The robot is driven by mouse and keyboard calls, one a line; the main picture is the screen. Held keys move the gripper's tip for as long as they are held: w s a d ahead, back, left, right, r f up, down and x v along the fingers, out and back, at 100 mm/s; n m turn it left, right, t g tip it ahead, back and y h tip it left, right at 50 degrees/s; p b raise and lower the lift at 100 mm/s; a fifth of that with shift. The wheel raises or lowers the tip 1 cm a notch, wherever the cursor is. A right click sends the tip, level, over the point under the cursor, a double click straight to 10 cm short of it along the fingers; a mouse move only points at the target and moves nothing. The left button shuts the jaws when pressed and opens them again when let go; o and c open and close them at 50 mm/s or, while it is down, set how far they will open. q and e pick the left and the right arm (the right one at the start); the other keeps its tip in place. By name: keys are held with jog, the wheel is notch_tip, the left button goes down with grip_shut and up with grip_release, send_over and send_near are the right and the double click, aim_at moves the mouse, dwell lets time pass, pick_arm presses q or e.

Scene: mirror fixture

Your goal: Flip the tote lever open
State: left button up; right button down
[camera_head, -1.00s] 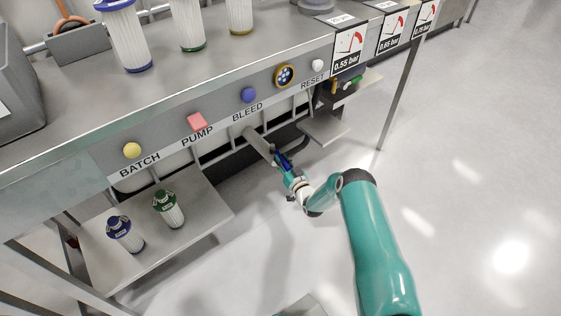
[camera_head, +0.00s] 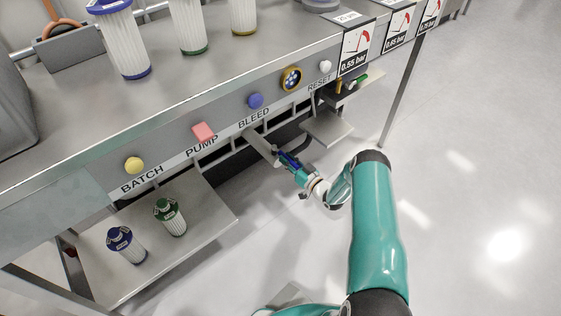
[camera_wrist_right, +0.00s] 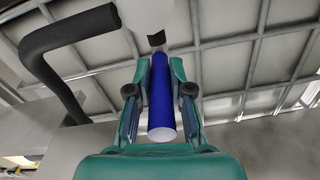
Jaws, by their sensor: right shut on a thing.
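A blue cylindrical lever grip (camera_wrist_right: 165,95) with a pale end shows in the right wrist view, running away from me to a small dark piece at its far end. My right gripper (camera_wrist_right: 160,98) has a finger on each side of it and is shut on it. In the head view my right gripper (camera_head: 284,160) is low, under the bench front below the BLEED label. A grey bar (camera_head: 260,146) reaches out from under the bench to it. The grip is mostly hidden by the fingers there. My left gripper is not in view.
The bench front carries buttons, including a blue one (camera_head: 256,100) and a pink one (camera_head: 204,132). A lower shelf (camera_head: 205,215) holds two capped filters. A black bent pipe (camera_wrist_right: 62,75) is left of the grip. Open floor lies to the right.

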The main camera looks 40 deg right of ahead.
jog(key=shift+d+r, duration=0.1)
jog(key=c, duration=1.1)
grip_release()
jog(key=shift+s, duration=0.1)
jog(key=shift+o, duration=0.2)
jog(key=s, duration=1.2)
jog(key=shift+a, duration=0.35)
